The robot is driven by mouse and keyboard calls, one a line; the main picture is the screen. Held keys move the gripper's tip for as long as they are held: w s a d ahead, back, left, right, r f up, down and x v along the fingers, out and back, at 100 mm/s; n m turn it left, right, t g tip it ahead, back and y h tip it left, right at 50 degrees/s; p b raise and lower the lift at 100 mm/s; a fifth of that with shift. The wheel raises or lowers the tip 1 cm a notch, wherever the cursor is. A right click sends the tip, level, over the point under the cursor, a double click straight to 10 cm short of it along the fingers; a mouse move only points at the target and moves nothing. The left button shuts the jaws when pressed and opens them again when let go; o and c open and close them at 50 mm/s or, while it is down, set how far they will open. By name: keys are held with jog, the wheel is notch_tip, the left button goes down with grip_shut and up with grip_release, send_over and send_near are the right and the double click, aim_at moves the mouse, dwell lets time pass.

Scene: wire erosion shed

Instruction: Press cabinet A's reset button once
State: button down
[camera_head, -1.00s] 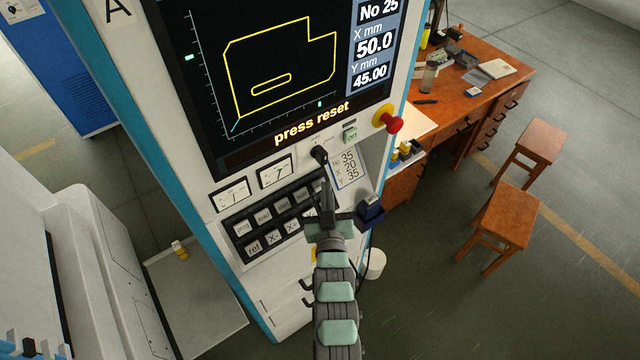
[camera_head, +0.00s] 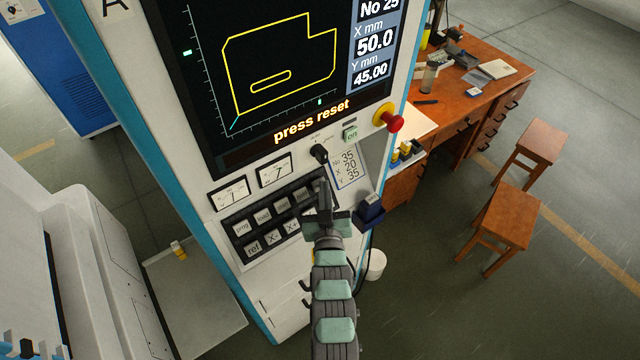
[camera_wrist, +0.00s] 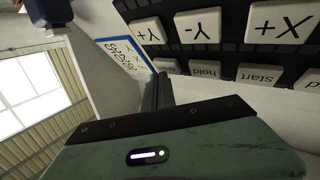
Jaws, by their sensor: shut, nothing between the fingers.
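Cabinet A (camera_head: 205,170) stands in the centre with a lit screen (camera_head: 270,85) reading "press reset". Below it is a dark key panel with two rows of pale keys. The start key (camera_head: 283,204) and hold key (camera_head: 303,194) show in the upper row. The reset key, right of hold, is hidden behind my fingers in the head view; in the wrist view a small part of a key (camera_wrist: 166,65) shows beside hold at the fingertips. My gripper (camera_head: 321,184) is shut and empty, its fingertips at that key. I cannot tell whether they touch it.
A black rotary switch (camera_head: 319,153), a green "on" button (camera_head: 350,134) and a red mushroom button (camera_head: 388,118) are above and right of the keys. A dark blue box (camera_head: 370,210) juts out right of my gripper. A wooden desk (camera_head: 470,95) and stools stand further right.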

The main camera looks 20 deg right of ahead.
jog(key=shift+w+a+f, duration=0.1)
jog(key=shift+w+f, duration=0.05)
jog(key=shift+w, duration=0.1)
jog(key=shift+s, duration=0.1)
dwell(0.5)
jog(key=shift+s+d+r, duration=0.2)
jog(key=shift+s+r, duration=0.25)
jog(key=shift+s, duration=0.1)
jog(key=shift+r, duration=0.1)
jog(key=s+r, duration=0.1)
jog(key=s, duration=0.1)
jog(key=s+d+r, duration=0.1)
jog(key=s, duration=0.1)
jog(key=shift+r, duration=0.4)
jog(key=shift+w, duration=0.1)
dwell(0.4)
